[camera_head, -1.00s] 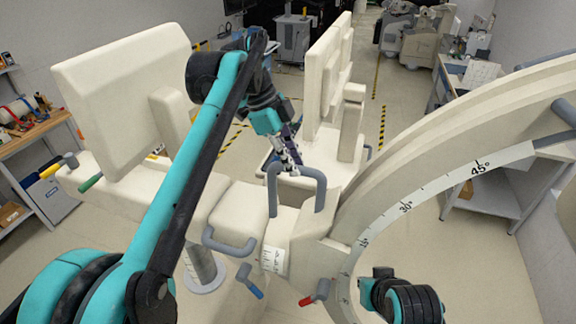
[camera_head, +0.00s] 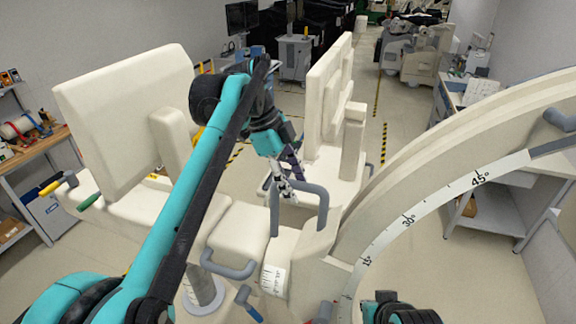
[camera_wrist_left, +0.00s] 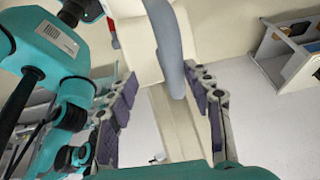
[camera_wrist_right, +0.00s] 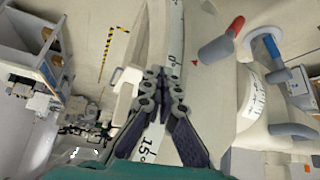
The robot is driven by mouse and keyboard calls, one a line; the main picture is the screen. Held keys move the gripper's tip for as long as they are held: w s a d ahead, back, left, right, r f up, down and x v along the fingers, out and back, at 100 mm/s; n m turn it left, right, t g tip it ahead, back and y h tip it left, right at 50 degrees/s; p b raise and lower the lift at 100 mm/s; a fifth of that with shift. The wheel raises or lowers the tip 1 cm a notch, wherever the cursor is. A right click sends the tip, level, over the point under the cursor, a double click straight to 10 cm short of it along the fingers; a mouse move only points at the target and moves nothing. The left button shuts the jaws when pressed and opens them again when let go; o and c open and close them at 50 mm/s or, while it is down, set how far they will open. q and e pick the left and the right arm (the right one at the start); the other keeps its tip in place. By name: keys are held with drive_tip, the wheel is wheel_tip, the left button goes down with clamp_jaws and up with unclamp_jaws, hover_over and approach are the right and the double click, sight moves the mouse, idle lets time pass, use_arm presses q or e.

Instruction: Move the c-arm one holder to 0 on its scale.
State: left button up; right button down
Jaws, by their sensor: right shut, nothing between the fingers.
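My left gripper (camera_head: 283,188) is at that handle. In the left wrist view, the grey bar (camera_wrist_left: 170,45) passes between its open, spread fingers (camera_wrist_left: 165,105). My right gripper (camera_wrist_right: 160,78) is shut and empty, in front of the scale near the 0 and 15° marks. A small red pointer (camera_wrist_right: 195,62) shows near the 0.
A red-tipped lever (camera_wrist_right: 222,42) and a blue-tipped lever (camera_head: 250,303) stick out near the holder. A second grey handle (camera_head: 228,268) is on the cream body. Cream panels (camera_head: 130,120) stand behind and left.

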use_arm(q)
drive_tip(key=v, duration=1.1)
drive_tip(key=shift+r, duration=0.3)
drive_tip(key=shift+w, duration=0.1)
idle(0.5)
